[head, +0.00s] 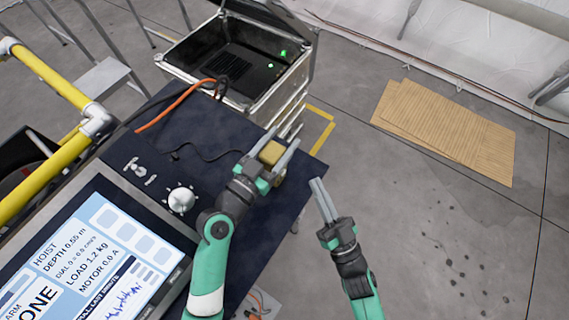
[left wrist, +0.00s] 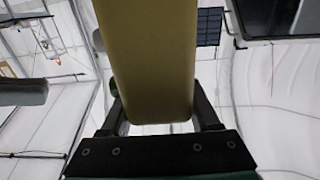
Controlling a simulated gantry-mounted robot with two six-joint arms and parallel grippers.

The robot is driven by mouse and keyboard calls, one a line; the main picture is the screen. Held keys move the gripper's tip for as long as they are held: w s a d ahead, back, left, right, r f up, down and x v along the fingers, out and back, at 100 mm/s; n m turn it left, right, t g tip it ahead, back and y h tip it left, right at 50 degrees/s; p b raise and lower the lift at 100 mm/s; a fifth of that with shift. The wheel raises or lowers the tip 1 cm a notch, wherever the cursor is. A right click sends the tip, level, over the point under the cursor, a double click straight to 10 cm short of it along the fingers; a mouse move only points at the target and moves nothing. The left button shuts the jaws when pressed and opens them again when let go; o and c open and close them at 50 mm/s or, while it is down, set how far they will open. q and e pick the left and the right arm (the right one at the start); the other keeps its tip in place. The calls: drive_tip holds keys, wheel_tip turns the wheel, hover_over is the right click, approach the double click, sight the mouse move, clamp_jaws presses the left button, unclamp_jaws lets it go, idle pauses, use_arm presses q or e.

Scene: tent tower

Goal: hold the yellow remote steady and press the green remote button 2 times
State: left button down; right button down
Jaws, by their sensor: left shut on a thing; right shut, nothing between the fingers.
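The yellow remote (head: 271,152) is a small yellow block near the table's right edge. My left gripper (head: 284,138) is shut on it, one finger on each side. In the left wrist view the remote (left wrist: 150,60) fills the middle between the fingers, showing a plain yellow face. I cannot make out a green button on it in either view. My right gripper (head: 317,182) is shut and empty, just right of and below the remote in the head view, apart from it, past the table edge.
A dark blue table (head: 225,135) carries a large display screen (head: 110,255), a white knob (head: 180,200) and a thin black cable. An open metal case (head: 245,75) with green lights stands behind it. Cardboard sheets (head: 445,130) lie on the open floor at right.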

drive_tip(key=shift+d, duration=0.1)
idle(0.3)
drive_tip(key=s+d, duration=0.2)
drive_tip(key=shift+s+d, duration=0.2)
drive_tip(key=shift+d, duration=0.2)
drive_tip(key=shift+w+a, duration=0.1)
drive_tip(key=w+a, duration=0.5)
drive_tip(key=a, duration=0.1)
drive_tip(key=shift+w+a, duration=0.2)
drive_tip(key=shift+a, duration=0.2)
idle(1.7)
drive_tip(key=shift+w+a, duration=0.25)
drive_tip(key=shift+a, duration=0.05)
